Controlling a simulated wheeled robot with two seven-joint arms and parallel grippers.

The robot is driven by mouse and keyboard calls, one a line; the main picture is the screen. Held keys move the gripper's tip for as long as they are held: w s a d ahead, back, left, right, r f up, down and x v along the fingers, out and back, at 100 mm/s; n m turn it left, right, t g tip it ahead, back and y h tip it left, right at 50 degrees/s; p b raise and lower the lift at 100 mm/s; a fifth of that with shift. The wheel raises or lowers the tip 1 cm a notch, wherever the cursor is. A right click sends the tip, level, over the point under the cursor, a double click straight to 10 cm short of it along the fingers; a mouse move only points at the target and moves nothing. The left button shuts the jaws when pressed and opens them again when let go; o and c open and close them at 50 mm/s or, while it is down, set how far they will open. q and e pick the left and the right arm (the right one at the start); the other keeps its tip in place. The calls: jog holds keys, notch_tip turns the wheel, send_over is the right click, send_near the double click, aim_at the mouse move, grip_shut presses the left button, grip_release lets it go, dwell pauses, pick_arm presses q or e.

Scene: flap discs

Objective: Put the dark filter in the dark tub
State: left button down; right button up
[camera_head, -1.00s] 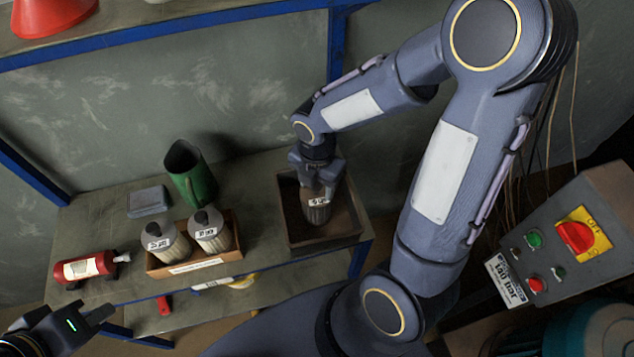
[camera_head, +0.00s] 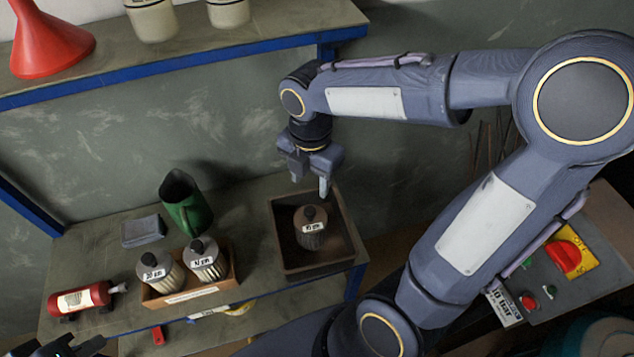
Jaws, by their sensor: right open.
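The dark filter (camera_head: 310,236), with a black top and a white label, stands inside the dark tub (camera_head: 349,243) at the right end of the bench. It looks upright. My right gripper (camera_head: 310,184) is open and empty above the tub, apart from the filter. My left gripper (camera_head: 78,347) shows only in part at the bottom left corner, far from the tub; its fingers are cut off by the picture edge.
Two lighter filters (camera_head: 206,262) stand in a cardboard box (camera_head: 190,294) left of the tub. A green jug (camera_head: 187,205), a grey block (camera_head: 143,230) and a red cylinder (camera_head: 80,299) share the bench. A blue-edged shelf (camera_head: 200,58) with a red funnel (camera_head: 48,42) is above.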

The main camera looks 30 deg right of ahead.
jog(key=s+r+m+t+y, duration=0.1)
jog(key=s+m, duration=0.4)
jog(key=m, duration=0.7)
jog(key=s+a+r+m+t+y, duration=0.1)
jog(key=s+m+t, duration=0.3)
jog(key=m, duration=0.8)
jog(key=s+r+y, duration=0.1)
jog(key=s, duration=0.1)
jog(key=shift+s+m+y, duration=0.3)
jog(key=shift+m, duration=0.1)
jog(key=shift+r, duration=0.1)
